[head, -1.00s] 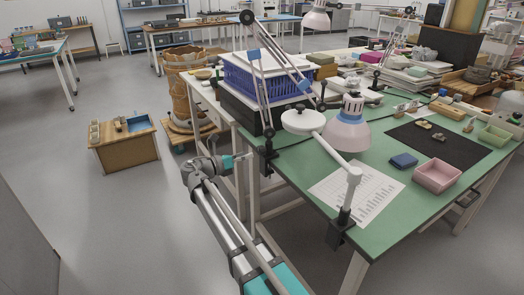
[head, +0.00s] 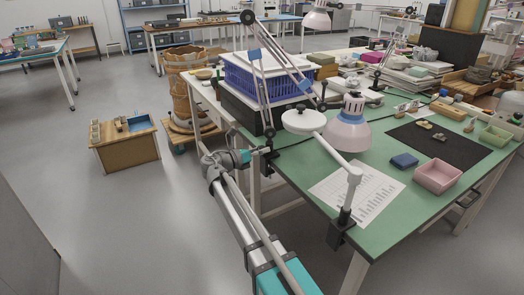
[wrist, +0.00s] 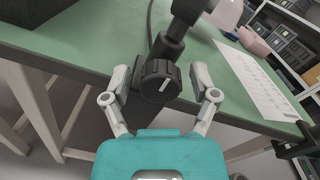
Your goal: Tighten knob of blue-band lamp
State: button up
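The blue-band lamp stands clamped at the left edge of the green table; its blue band (head: 254,54) is on the lower arm and its pale pink shade (head: 347,131) hangs over the table. Its black knob (wrist: 160,82), with a white line mark tilted slightly from upright, is on the clamp below the post in the wrist view. My gripper (wrist: 161,76) is open, with one finger on each side of the knob and small gaps visible. In the head view my gripper (head: 258,154) is at the lamp's clamp (head: 269,157), its fingertips too small to make out.
A white round-headed lamp (head: 305,121) is clamped at the table's front corner, right of my arm. A blue crate (head: 250,82) stands behind the blue-band lamp. A printed sheet (head: 375,195) lies on the green table (head: 315,165).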

grip_shut()
jog(key=shift+m, duration=0.5)
jog(key=m, duration=0.9)
jog(key=shift+m, duration=0.4)
jog(key=shift+o, duration=1.2)
grip_release()
